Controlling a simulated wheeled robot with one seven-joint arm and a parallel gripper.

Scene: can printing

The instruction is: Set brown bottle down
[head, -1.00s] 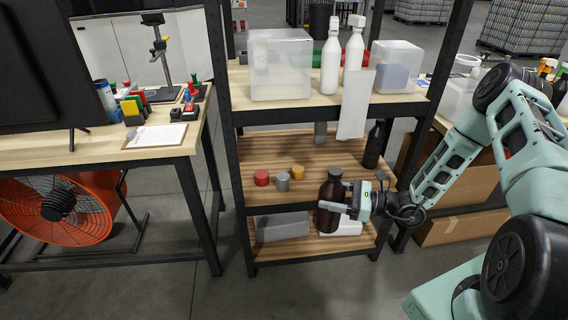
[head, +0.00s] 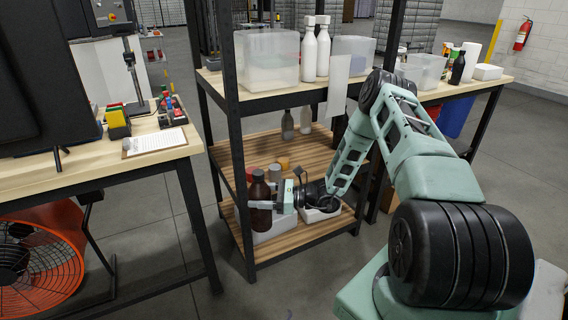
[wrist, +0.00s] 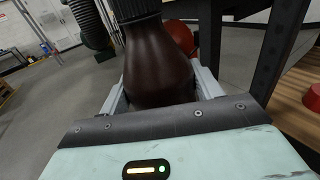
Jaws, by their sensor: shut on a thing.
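The brown bottle (head: 260,205) is dark, with a dark cap, and looks upright at the front left of the shelf unit, by its front post. My gripper (head: 262,206) is shut on its body, coming from the right. In the wrist view the brown bottle (wrist: 158,60) fills the space between the two pale fingers (wrist: 160,95). The bottle's bottom is hard to make out, and I cannot tell whether it touches anything.
The middle shelf (head: 310,150) has small red, grey and yellow items close behind the bottle. White bins (head: 270,230) sit on the lower shelf. A black post (head: 237,150) stands just left of the bottle. A workbench (head: 100,160) is farther left.

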